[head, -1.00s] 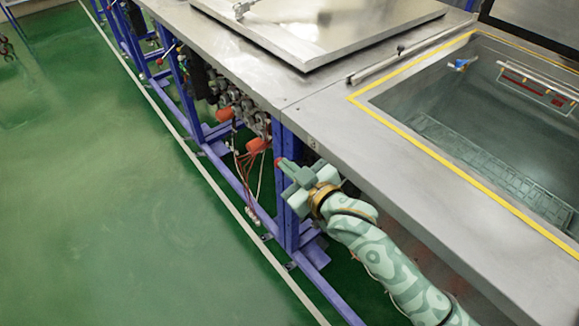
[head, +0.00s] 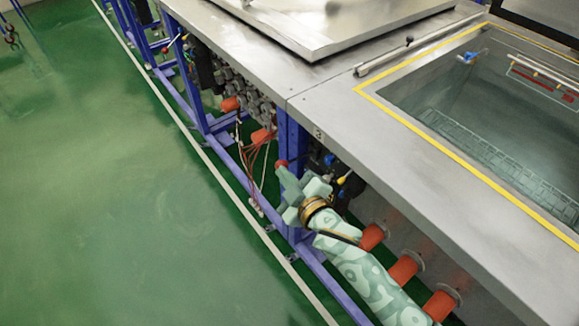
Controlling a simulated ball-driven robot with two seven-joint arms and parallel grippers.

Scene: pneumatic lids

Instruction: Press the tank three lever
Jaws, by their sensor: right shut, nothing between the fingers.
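Tank three is the open tank (head: 450,105) on the right, with a yellow border and a small "3" label (head: 318,133) on its front edge. A red knob (head: 281,163), apparently the end of the tank three lever, shows beside the blue post below that label. My right gripper (head: 284,176) is shut and empty, its tip right at the red knob. I cannot tell whether they touch. The rest of the lever is hidden behind my gripper. My left gripper is out of view.
A blue post (head: 293,140) stands close behind my right gripper. Blue and yellow small handles (head: 341,181) and orange pipe ends (head: 405,268) sit under the bench edge. A metal lid (head: 330,20) covers the neighbouring tank. The green floor (head: 100,200) at left is clear.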

